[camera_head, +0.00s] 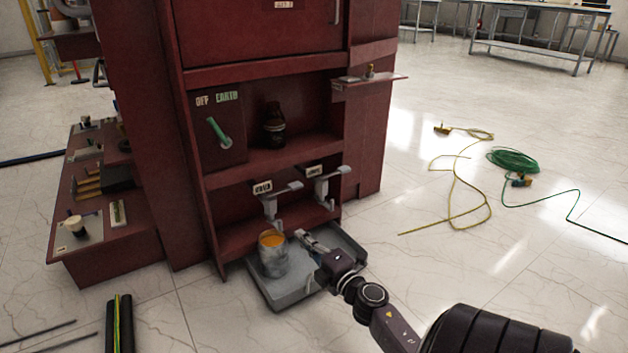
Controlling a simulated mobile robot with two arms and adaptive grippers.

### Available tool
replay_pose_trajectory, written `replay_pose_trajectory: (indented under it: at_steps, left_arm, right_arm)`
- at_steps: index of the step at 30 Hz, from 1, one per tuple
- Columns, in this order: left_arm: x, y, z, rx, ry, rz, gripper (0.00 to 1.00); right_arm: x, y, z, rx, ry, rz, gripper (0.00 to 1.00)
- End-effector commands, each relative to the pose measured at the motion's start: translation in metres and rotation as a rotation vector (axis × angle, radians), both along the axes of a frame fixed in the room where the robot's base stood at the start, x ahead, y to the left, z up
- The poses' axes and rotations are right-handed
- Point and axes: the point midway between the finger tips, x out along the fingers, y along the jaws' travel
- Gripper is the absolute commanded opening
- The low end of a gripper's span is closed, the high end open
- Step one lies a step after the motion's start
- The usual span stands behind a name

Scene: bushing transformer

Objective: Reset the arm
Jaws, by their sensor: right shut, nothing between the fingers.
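My right arm comes in from the lower right. Its gripper (312,243) is shut and holds nothing. It is low over the grey tray (290,296) at the foot of the red cabinet (290,70). The fingertips are just right of a grey metal can (273,261) with orange contents; I cannot tell whether they touch it. Two grey levers (283,190) (330,174) stick out of the cabinet just above the gripper. My left gripper is not in view.
A dark bottle (274,128) stands on the cabinet shelf beside a green switch handle (218,133). A side shelf (95,200) with tools is at left. Yellow (462,185) and green (513,160) cables lie on the floor at right. The floor between them and the cabinet is clear.

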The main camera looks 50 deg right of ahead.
Motion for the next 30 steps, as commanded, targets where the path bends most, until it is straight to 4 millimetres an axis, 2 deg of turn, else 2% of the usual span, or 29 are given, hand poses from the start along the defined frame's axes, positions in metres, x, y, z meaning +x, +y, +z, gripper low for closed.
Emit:
replay_pose_trajectory:
  at_steps: [3, 9, 15, 18, 20, 23, 27, 29, 30]
  left_arm:
    - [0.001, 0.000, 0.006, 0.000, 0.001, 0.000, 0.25]
    - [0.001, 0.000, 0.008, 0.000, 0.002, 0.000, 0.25]
    - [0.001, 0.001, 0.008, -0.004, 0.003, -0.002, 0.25]
    - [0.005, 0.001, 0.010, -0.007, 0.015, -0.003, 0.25]
    - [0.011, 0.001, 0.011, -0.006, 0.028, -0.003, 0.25]
    - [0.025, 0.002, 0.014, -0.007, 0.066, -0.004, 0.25]
    - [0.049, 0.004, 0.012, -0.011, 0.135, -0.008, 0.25]
    - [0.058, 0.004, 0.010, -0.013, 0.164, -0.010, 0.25]
    - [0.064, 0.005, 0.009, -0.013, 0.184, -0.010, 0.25]
  right_arm:
    - [-0.012, -0.014, 0.002, 0.001, 0.001, -0.001, 0.00]
    - [-0.020, -0.022, 0.001, 0.001, -0.001, 0.002, 0.00]
    - [-0.020, -0.023, 0.001, 0.002, -0.001, 0.003, 0.00]
    - [-0.017, -0.013, 0.008, 0.015, -0.014, 0.024, 0.00]
    - [-0.012, 0.004, 0.020, 0.038, -0.036, 0.059, 0.00]
    - [-0.001, 0.050, 0.053, 0.108, -0.096, 0.158, 0.00]
    - [0.008, 0.137, 0.117, 0.251, -0.213, 0.346, 0.00]
    - [0.006, 0.172, 0.146, 0.318, -0.264, 0.427, 0.00]
    - [0.003, 0.196, 0.167, 0.363, -0.299, 0.483, 0.00]
